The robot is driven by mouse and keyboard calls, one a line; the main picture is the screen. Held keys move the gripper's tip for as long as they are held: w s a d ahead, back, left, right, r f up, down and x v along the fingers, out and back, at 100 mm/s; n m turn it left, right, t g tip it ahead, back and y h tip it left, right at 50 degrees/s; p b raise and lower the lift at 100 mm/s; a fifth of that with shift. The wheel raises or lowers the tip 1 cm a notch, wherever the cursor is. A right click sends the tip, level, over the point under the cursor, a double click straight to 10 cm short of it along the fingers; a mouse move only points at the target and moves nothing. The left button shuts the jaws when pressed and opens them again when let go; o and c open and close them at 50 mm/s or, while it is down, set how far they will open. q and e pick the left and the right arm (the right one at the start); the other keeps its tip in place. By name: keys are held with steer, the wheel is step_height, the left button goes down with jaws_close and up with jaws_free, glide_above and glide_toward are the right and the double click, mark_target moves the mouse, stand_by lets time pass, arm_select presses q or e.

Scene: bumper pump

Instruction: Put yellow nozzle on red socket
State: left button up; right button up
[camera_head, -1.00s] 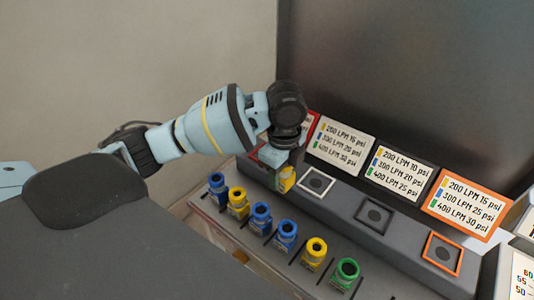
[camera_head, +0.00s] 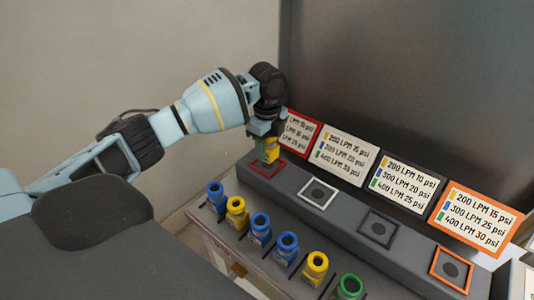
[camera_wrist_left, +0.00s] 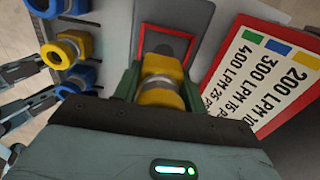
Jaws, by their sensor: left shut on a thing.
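My left gripper (camera_head: 267,146) is shut on a yellow nozzle (camera_head: 271,151) and holds it upright over the red-framed socket (camera_head: 252,164) at the left end of the grey panel. In the left wrist view the yellow nozzle (camera_wrist_left: 161,83) sits between the fingers, and the red socket (camera_wrist_left: 166,43) shows beyond it, with the nozzle's tip near the socket's edge. I cannot tell whether the nozzle touches the socket.
Several blue, yellow and green nozzles stand in a front rack, such as this blue one (camera_head: 260,227). White (camera_head: 318,194), dark and orange (camera_head: 451,269) sockets continue rightward. Rating cards, including the red-framed card (camera_head: 301,130), stand behind the sockets.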

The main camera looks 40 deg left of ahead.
mark_target(267, 154)
arm_select(q)
steer(key=shift+w+a, duration=0.35)
steer(key=shift+a, duration=0.05)
steer(key=shift+d+f, duration=0.1)
steer(key=shift+f, duration=1.6)
steer(key=shift+s+f, duration=0.1)
steer(key=o, duration=1.1)
steer(key=shift+f, duration=0.1)
step_height(267, 154, up, 12)
steer(key=shift+r+p, duration=0.15)
steer(key=shift+p, duration=0.15)
